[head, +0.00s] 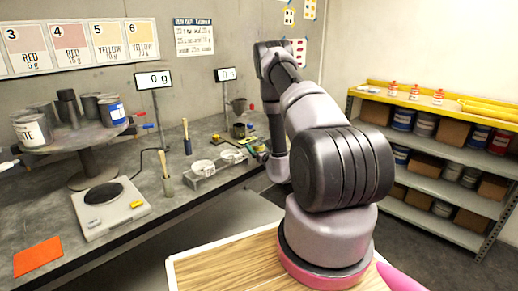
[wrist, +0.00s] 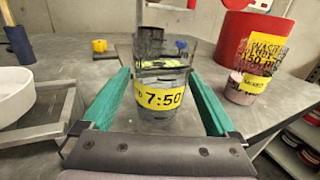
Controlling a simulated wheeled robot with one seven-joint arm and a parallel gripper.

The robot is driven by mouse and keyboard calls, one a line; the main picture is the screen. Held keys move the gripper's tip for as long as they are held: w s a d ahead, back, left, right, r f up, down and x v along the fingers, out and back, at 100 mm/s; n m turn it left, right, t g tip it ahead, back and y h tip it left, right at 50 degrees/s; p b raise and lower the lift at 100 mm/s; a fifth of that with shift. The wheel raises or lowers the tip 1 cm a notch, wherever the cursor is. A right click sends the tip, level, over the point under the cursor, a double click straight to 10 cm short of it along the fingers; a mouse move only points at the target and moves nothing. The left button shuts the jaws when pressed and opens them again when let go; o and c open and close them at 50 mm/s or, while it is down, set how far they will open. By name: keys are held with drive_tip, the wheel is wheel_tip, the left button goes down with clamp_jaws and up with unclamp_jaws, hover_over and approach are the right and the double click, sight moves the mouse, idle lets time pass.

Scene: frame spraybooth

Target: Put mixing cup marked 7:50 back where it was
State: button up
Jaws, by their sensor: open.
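The mixing cup marked 7:50 (wrist: 160,98) is a clear cup with a yellow label, upright in the middle of the wrist view. My gripper (wrist: 160,80) has its two green fingers apart, one on each side of the cup. The cup appears to stand on the grey bench, its lower edge partly hidden by my gripper's front bar. I cannot tell whether either finger touches it. In the head view my arm reaches to the far right part of the bench, and the cup is too small to make out there.
A white round dish (wrist: 14,96) sits on a grey stand at left. A scale (head: 112,207), turntable (head: 75,132) and orange mat (head: 38,256) are on the near bench.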

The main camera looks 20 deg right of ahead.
drive_tip(key=s, duration=1.2)
drive_tip(key=w+a+r+n+g+y, duration=0.1)
drive_tip(key=w+a+r+n+y, duration=0.2)
drive_tip(key=a+r+n+y, duration=0.85)
drive_tip(key=s+a+r+n+g+y, duration=0.3)
drive_tip(key=s+a+r+g+y, duration=0.15)
drive_tip(key=a+r, duration=0.35)
drive_tip(key=s+a+r+n+g+y, duration=0.3)
drive_tip(key=a+r+g, duration=0.3)
drive_tip(key=r, duration=0.4)
drive_tip(key=s+a+r+n+g+h, duration=0.25)
drive_tip(key=s+n+g, duration=0.2)
drive_tip(key=s, duration=0.35)
drive_tip(key=s+a+r+n+g+h, duration=0.1)
drive_tip(key=s+r+n+g+h, duration=0.2)
drive_tip(key=s+n, duration=0.4)
drive_tip(key=s+d+r+n+t+h, duration=0.1)
drive_tip(key=s+d+r+t+h, duration=0.1)
drive_tip(key=d+t+h, duration=0.2)
drive_tip(key=s+d+r+n+t+h, duration=0.2)
drive_tip(key=s+d+r+t+h, duration=0.1)
drive_tip(key=d+h, duration=0.3)
drive_tip(key=shift+s+d+r+t, duration=0.15)
drive_tip(key=shift+d+r+t, duration=0.15)
drive_tip(key=shift+t, duration=0.3)
